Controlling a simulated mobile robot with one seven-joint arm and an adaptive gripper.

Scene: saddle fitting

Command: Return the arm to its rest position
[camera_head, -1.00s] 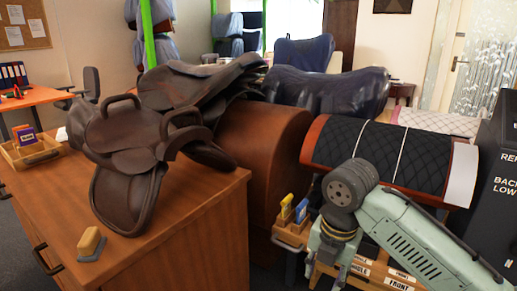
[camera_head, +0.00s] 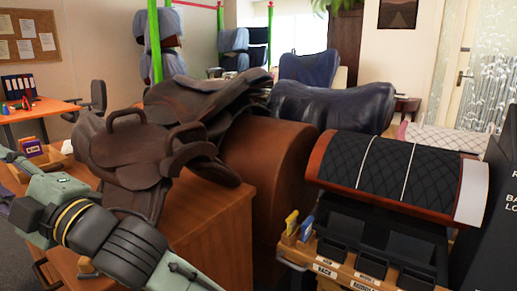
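My arm (camera_head: 110,235) crosses the lower left of the head view, in front of the wooden cabinet (camera_head: 215,225). My gripper is not clearly in view; only arm links show, so I cannot see whether it is open or holds anything. A brown leather saddle (camera_head: 135,150) sits on the cabinet top, with another dark saddle (camera_head: 195,100) behind it. A brown rounded saddle stand (camera_head: 265,165) stands just right of the cabinet. A black quilted pad (camera_head: 385,165) lies over a wooden-ended rack at the right.
A cart (camera_head: 335,278) with black bins and small yellow and blue boxes stands at the lower right. A dark labelled bin (camera_head: 495,220) is at the right edge. Blue covered forms (camera_head: 330,103) stand behind. An orange desk (camera_head: 40,108) is at the far left.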

